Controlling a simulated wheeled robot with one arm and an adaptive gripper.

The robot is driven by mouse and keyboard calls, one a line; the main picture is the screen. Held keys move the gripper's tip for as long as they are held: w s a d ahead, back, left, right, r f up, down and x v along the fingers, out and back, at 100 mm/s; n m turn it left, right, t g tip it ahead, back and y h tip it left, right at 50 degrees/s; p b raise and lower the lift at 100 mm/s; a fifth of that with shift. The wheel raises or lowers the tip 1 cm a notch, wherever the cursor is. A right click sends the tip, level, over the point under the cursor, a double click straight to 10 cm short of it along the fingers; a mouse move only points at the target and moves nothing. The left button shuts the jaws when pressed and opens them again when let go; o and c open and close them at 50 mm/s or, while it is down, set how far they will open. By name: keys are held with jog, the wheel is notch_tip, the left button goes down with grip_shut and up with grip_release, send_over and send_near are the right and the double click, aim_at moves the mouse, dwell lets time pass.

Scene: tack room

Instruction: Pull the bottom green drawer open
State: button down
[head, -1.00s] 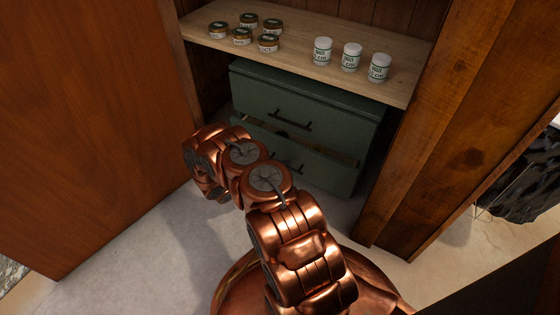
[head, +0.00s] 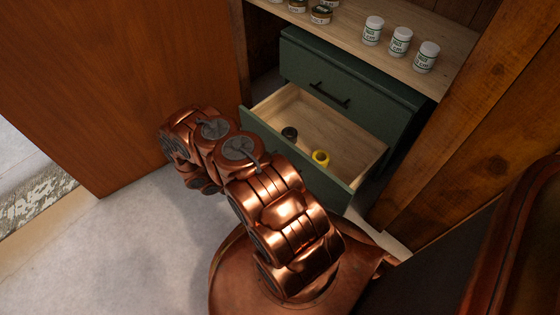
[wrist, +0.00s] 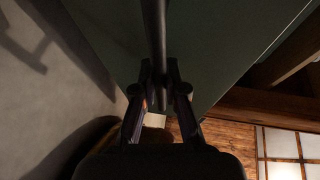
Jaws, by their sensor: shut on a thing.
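The bottom green drawer (head: 345,128) stands well out from the green cabinet (head: 350,62) in the head view, with its pale wooden inside showing. A dark roll (head: 289,133) and a yellow roll (head: 321,158) lie in it. The drawer's green front (wrist: 210,50) fills the upper part of the wrist view. My gripper (wrist: 160,75) is shut on the dark bar handle (wrist: 155,30) of that drawer. In the head view my copper arm hides the gripper and part of the drawer front.
The top drawer, with a black handle (head: 329,94), is shut. A wooden shelf (head: 440,80) above holds white jars (head: 400,41) and small brown jars (head: 320,15). A brown door panel (head: 110,80) stands left and a wooden post (head: 480,130) right. Pale floor (head: 110,240) is clear at lower left.

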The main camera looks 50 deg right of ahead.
jog(key=shift+s+a, duration=0.1)
jog(key=shift+a, duration=0.15)
jog(key=c, duration=1.2)
grip_release()
jog(key=v, duration=1.2)
